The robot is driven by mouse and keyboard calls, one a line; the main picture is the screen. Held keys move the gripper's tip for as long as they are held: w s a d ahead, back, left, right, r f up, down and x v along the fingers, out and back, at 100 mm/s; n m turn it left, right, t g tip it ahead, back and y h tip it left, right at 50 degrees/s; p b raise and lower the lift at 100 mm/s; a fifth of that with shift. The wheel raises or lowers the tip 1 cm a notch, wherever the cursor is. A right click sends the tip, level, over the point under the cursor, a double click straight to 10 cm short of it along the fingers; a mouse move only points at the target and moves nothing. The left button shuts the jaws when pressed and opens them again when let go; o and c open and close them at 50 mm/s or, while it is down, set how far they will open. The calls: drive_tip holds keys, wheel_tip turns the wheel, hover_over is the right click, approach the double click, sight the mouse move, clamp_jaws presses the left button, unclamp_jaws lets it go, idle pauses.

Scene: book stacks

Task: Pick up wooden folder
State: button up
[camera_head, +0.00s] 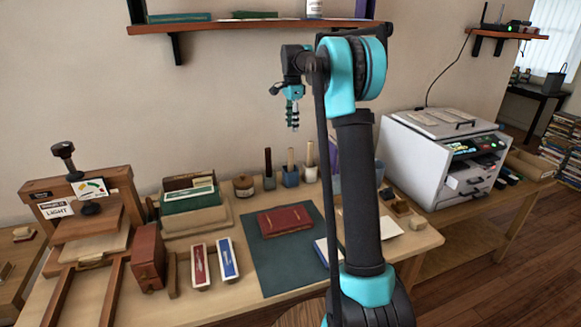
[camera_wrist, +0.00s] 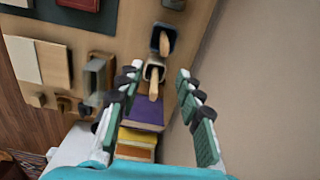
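Wooden, stick-like tools stand upright in small cups at the back of the workbench. One pale wooden stick (camera_head: 290,158) is in a blue-grey cup (camera_head: 290,178); I cannot tell for sure which stick is the wooden folder. In the wrist view, a wooden stick (camera_wrist: 154,90) in a square cup (camera_wrist: 150,71) shows between my fingers, with another cup and stick (camera_wrist: 163,43) beyond it. My gripper (camera_head: 293,122) hangs above the cups, fingers pointing down. It also shows in the wrist view (camera_wrist: 158,73), open and empty, apart from the sticks.
A red book (camera_head: 284,220) lies on a dark green mat (camera_head: 270,270). Purple (camera_wrist: 141,111) and yellow books lie near the cups. A wall shelf (camera_head: 230,25) is above, a wooden press (camera_head: 85,215) at left, and a white machine (camera_head: 435,160) at right.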

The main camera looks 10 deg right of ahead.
approach(290, 160)
drive_tip(key=f, duration=0.3)
drive_tip(key=w+f, duration=0.1)
drive_tip(key=f, duration=0.1)
drive_tip(key=shift+d, duration=0.3)
drive_tip(key=shift+a+f, duration=0.15)
drive_tip(key=shift+f, duration=2.6)
clamp_jaws()
